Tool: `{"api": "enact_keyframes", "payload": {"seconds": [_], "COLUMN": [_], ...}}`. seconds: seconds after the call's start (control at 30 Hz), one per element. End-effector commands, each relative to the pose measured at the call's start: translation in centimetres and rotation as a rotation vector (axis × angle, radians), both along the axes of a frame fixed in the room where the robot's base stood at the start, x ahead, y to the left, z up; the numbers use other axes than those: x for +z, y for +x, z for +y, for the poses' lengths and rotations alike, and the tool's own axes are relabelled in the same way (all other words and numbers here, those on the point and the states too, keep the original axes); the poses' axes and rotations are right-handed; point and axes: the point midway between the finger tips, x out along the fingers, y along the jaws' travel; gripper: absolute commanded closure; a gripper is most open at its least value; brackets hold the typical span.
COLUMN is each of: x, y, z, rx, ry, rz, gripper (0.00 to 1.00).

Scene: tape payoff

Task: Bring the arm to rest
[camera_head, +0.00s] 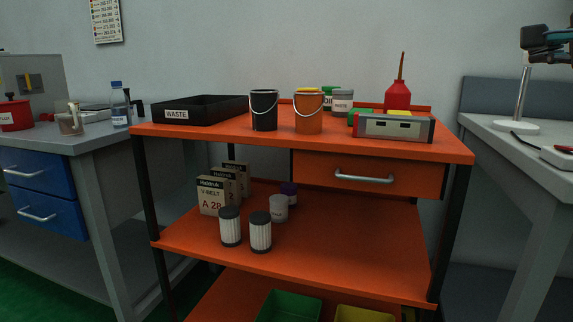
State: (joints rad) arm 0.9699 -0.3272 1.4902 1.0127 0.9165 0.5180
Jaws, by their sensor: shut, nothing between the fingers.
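In front of me stands an orange cart (225,139) with a top, a middle shelf (345,250) and a lower shelf. Its drawer (410,178) with a silver handle looks shut. On its top stand a black tray marked WASTE (207,109), a black bucket (264,112), an orange bucket (308,112), a grey-and-red box (394,127) and a red oil bottle (398,95).
The middle shelf holds several cartons (212,196), two ribbed cylinders (230,228) and small jars (279,208).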

Motion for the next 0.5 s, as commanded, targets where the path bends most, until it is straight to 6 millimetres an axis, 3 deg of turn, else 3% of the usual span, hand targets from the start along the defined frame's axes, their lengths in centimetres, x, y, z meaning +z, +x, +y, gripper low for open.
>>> {"api": "enact_keyframes", "payload": {"seconds": [0.1, 0.23, 0.37, 0.5], "x": [-1.0, -2.1, -4.1, -8.3], "y": [3.3, 5.6, 6.9, 6.3], "z": [3.5, 6.9, 10.3, 14.1], "rx": [0.119, 0.218, 0.302, 0.384], "ry": [-0.011, -0.031, -0.070, -0.168], "rz": [0.044, 0.085, 0.149, 0.272], "gripper": [1.00, 1.00, 1.00, 1.00]}}
